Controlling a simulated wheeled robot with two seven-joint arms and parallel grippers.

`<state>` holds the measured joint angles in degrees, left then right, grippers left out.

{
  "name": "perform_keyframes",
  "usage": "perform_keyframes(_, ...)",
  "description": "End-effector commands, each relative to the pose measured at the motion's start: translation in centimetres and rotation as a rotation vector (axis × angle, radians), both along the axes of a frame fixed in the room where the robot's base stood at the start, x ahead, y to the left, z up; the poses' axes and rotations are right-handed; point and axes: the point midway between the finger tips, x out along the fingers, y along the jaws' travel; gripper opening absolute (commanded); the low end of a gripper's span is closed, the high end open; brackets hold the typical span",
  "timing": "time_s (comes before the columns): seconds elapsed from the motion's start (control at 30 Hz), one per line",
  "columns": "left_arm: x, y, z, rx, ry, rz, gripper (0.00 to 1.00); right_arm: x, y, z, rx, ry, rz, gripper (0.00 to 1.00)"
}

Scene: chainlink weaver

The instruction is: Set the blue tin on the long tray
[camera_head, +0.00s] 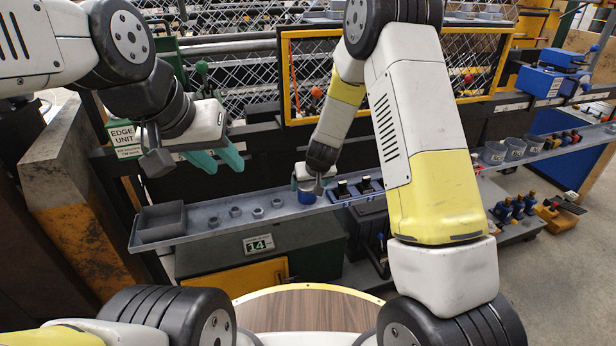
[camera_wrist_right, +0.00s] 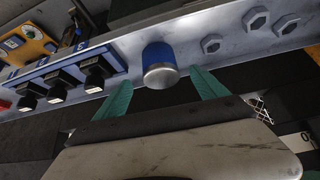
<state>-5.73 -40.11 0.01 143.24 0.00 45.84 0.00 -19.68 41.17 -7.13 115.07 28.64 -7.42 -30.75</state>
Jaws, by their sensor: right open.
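The blue tin (camera_head: 306,197), with a grey top, appears upright on the long grey tray (camera_head: 215,222), beside several hex nuts (camera_head: 257,213). It also shows in the right wrist view (camera_wrist_right: 159,58). My right gripper (camera_head: 316,186) is open. In the right wrist view its teal fingers (camera_wrist_right: 160,82) are spread on either side of the tin, with visible gaps between them and it. My left gripper (camera_head: 226,165) is open and empty above the tray's left part. The tin's base is partly hidden.
A dark grey bin (camera_head: 161,221) sits at the tray's left end. A blue holder with black parts (camera_head: 355,190) lies to the right of the tin. Grey cups (camera_head: 505,150) stand farther right. A framed mesh panel (camera_head: 300,75) is behind the tray.

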Motion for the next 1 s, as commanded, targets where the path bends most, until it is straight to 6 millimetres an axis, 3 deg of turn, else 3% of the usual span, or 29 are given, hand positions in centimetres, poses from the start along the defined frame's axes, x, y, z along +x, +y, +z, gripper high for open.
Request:
perform_keyframes(0.1, 0.0, 0.0, 0.0, 0.000, 0.000, 0.000, 0.34, -1.2, -0.3, 2.1, 0.002, -0.003, 0.001, 0.82)
perform_keyframes(0.37, 0.0, 0.0, 0.0, 0.000, 0.000, 0.000, 0.34, -2.7, -0.7, 4.5, 0.005, 0.000, 0.000, 0.82)
perform_keyframes(0.47, 0.0, 0.0, 0.0, 0.000, 0.000, 0.000, 0.34, -3.2, -1.0, 6.5, 0.032, 0.000, -0.006, 0.82)
perform_keyframes(0.57, 0.0, 0.0, 0.0, 0.000, 0.000, 0.000, 0.34, -4.5, -1.6, 10.3, 0.085, 0.003, -0.012, 0.82)
perform_keyframes(0.8, 0.0, 0.0, 0.0, 0.000, 0.000, 0.000, 0.34, -11.6, -4.6, 20.8, 0.205, 0.023, -0.017, 0.82)
perform_keyframes(1.0, 0.0, 0.0, 0.0, 0.000, 0.000, 0.000, 0.34, -19.6, -8.0, 26.6, 0.229, 0.032, -0.036, 0.82)
